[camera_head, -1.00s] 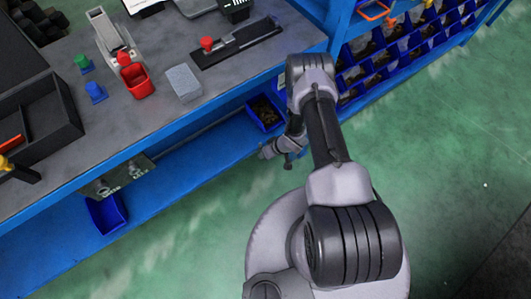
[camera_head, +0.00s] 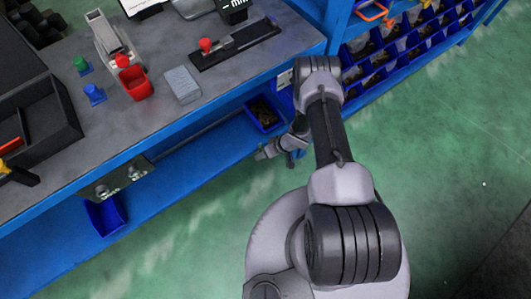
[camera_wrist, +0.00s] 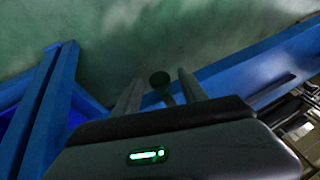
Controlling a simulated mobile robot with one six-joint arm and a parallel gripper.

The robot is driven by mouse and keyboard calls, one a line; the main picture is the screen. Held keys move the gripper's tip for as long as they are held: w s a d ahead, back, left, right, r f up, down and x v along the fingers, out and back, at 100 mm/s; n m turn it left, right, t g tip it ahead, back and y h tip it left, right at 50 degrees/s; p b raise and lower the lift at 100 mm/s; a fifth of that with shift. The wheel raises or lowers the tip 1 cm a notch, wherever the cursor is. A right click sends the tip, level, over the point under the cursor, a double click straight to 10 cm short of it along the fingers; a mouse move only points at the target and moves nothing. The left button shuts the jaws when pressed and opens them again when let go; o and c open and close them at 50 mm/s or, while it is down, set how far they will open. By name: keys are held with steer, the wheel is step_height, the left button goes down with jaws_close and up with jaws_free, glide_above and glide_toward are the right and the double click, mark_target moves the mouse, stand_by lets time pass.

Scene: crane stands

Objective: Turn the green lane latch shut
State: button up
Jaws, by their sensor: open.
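A small green piece (camera_head: 81,64) stands on the grey bench at the upper left, beside a similar blue piece (camera_head: 96,93). I cannot tell whether the green piece is the lane latch. A panel with two round knobs (camera_head: 118,183) hangs under the bench's front edge; its lettering is too small to read. My gripper (camera_head: 262,153) is in front of the blue lower shelf, well right of the panel and away from the green piece. In the wrist view my gripper (camera_wrist: 161,85) is open, and a dark round knob on a stem (camera_wrist: 160,80) shows between its fingers.
A red bin (camera_head: 136,83), a grey block (camera_head: 183,84) and a black fixture with a red knob (camera_head: 206,46) are on the bench. Blue bins (camera_head: 107,213) sit below. A blue rack (camera_head: 400,45) stands right; green floor (camera_head: 450,150) is open.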

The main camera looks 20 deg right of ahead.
steer(key=p+v, duration=0.7)
steer(key=v, duration=1)
steer(key=shift+s+r, duration=0.1)
steer(key=shift+s, duration=0.05)
